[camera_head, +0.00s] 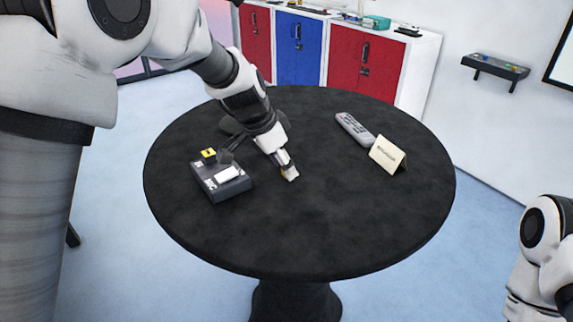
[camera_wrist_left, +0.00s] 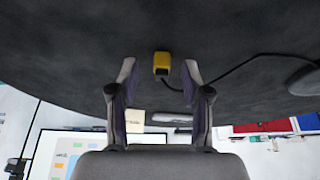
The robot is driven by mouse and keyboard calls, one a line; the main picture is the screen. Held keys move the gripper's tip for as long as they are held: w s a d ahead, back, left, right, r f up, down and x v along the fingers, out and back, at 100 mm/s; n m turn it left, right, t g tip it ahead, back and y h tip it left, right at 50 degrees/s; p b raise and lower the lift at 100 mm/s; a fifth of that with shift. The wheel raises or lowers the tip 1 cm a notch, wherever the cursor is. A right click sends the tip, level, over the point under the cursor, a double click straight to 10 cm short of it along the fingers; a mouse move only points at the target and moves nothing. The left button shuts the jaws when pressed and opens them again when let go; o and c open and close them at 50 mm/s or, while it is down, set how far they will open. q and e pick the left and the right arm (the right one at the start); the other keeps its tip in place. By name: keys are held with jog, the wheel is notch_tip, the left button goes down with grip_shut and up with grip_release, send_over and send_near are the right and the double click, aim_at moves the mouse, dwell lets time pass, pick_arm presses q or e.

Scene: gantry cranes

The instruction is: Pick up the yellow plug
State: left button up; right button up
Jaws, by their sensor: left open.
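The yellow plug (camera_wrist_left: 162,62) lies on the black table in the left wrist view, just beyond and between my left fingertips. A thin dark cable runs from near it to the right. My left gripper (camera_wrist_left: 160,76) is open, with a finger on either side and nothing between them. In the head view my left gripper (camera_head: 289,173) is low over the middle of the round table (camera_head: 330,235); it largely hides the plug there. My right gripper is not in view; only part of my right arm shows at the lower right.
A dark box (camera_head: 209,190) with a white part on top stands left of my left gripper, with a small yellow piece (camera_head: 208,153) behind it. A grey remote (camera_head: 353,129) and a cream sign (camera_head: 387,155) stand at the right. The table's front is clear.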

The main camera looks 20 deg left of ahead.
pick_arm(q)
jog(key=shift+w+d+f, duration=0.1)
jog(key=shift+w+f, duration=0.45)
jog(key=shift+f, duration=0.1)
jog(key=shift+s, duration=0.15)
jog(key=shift+s+r, duration=0.25)
jog(key=shift+s, duration=0.1)
grip_shut()
jog(key=shift+w, duration=0.1)
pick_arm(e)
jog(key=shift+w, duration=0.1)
